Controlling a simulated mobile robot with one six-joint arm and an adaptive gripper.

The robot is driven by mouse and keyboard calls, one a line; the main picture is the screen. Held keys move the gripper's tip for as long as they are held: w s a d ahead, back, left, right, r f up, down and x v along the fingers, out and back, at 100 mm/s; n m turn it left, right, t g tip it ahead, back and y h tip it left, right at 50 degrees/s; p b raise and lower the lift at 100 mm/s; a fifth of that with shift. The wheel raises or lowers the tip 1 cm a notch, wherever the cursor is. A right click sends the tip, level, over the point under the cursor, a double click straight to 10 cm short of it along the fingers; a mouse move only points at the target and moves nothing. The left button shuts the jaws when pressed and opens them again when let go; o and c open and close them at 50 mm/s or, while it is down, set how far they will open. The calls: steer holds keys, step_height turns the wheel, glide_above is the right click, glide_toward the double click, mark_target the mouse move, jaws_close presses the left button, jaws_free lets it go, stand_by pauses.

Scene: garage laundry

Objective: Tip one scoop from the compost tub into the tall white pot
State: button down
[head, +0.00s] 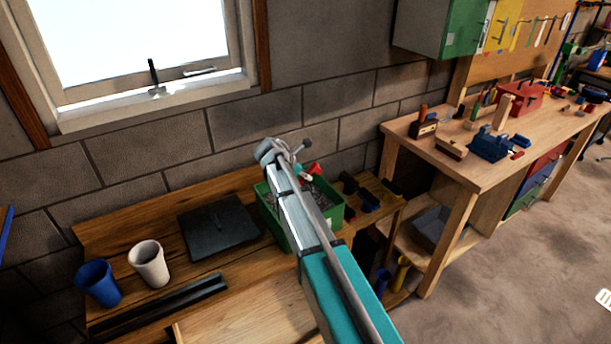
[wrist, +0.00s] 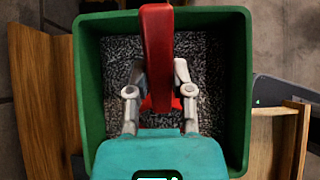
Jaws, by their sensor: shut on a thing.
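The green compost tub (head: 336,212) stands on the wooden bench, partly hidden behind my arm in the head view. In the wrist view the tub (wrist: 88,75) lies right below my gripper, with grey speckled compost (wrist: 205,50) inside. My gripper (wrist: 160,70) is shut on a red scoop (wrist: 157,35) over the tub. In the head view my gripper (head: 299,164) and the scoop (head: 316,168) are at the tub's far side. The scoop's bowl is mostly hidden, so I cannot tell whether it holds compost. The white pot (head: 150,264) stands upright at the bench's left.
A blue pot (head: 98,284) stands left of the white pot. A flat dark square object (head: 218,228) lies between the white pot and the tub. A long dark bar (head: 165,306) lies in front of the pots. A workbench with tools (head: 465,165) stands at the right.

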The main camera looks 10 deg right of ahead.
steer(key=shift+r+p, duration=4.45)
steer(key=shift+r, duration=0.25)
steer(key=shift+f, duration=0.1)
steer(key=shift+f+b, duration=0.95)
steer(key=shift+b, duration=0.1)
steer(key=shift+d, duration=0.1)
